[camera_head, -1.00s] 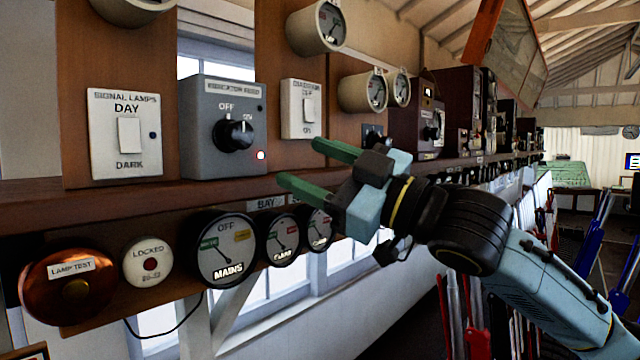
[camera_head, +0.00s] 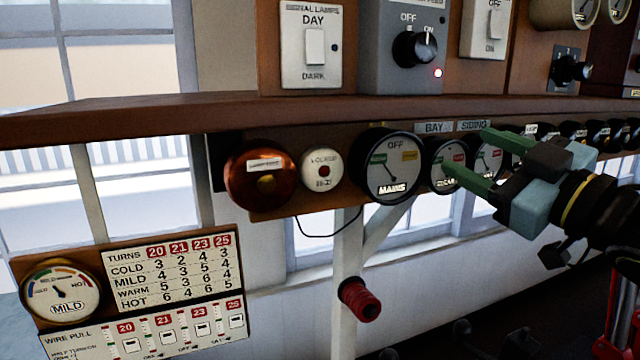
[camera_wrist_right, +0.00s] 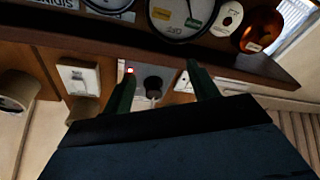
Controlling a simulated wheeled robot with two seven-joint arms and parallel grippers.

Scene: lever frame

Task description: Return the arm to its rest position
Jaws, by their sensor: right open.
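My right gripper (camera_head: 466,153) is at the right of the head view, its two green fingers apart with nothing between them. Its fingertips overlap the small BAY and SIDING gauges (camera_head: 447,165) in the picture; contact is not visible. A grey box (camera_head: 385,70) above has a black knob (camera_head: 415,48) turned towards ON and a lit red lamp (camera_head: 437,73). In the right wrist view, the knob (camera_wrist_right: 153,88) appears between the open fingers (camera_wrist_right: 163,85), apart from them. My left gripper is not in view.
A wooden shelf (camera_head: 150,122) runs across above the gauges. Below it are a copper LAMP TEST dome (camera_head: 262,175), a LOCKED button (camera_head: 321,170) and the MAINS gauge (camera_head: 391,168). A turns chart (camera_head: 175,265) and a red handle (camera_head: 360,300) sit lower. Open space lies below the gripper.

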